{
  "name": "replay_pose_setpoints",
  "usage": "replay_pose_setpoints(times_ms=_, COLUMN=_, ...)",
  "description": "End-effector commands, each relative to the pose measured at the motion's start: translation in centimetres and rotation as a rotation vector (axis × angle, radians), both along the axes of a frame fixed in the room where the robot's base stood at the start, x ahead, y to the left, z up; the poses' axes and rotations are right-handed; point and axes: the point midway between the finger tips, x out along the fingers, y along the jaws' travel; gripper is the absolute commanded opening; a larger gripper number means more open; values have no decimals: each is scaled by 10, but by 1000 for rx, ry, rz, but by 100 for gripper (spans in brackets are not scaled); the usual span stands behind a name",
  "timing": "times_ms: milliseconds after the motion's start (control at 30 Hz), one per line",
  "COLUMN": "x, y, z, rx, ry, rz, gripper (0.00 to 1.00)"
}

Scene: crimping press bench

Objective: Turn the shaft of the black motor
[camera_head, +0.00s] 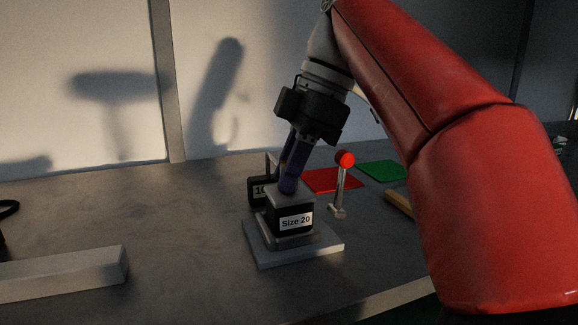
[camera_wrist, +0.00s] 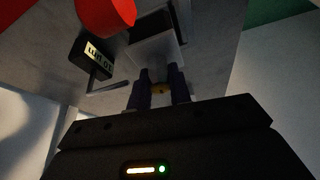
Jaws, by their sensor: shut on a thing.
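The black motor (camera_head: 293,215) with a "Size 20" label stands upright on a grey base plate (camera_head: 262,255). It has a light grey top, and shows at the upper middle of the wrist view (camera_wrist: 152,24). My gripper (camera_head: 288,187) points down onto the top of the motor with its purple fingers. In the wrist view the fingertips (camera_wrist: 160,76) are close together over the motor's top face. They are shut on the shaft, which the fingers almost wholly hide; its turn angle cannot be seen.
A lever with a red ball (camera_head: 345,159) stands right of the motor. A red mat (camera_head: 333,180) and a green mat (camera_head: 382,170) lie behind. A grey bar (camera_head: 65,272) lies at left; the bench between is clear.

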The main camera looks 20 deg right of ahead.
Motion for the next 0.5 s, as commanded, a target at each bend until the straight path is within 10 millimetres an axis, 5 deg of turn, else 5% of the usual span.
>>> replay_pose_setpoints(times_ms=400, x=0, y=0, z=0, rx=-1, ry=0, rz=6, gripper=0)
replay_pose_setpoints(times_ms=433, x=0, y=0, z=0, rx=-1, ry=1, rz=6, gripper=22)
replay_pose_setpoints(times_ms=500, x=0, y=0, z=0, rx=-1, ry=1, rz=6, gripper=32)
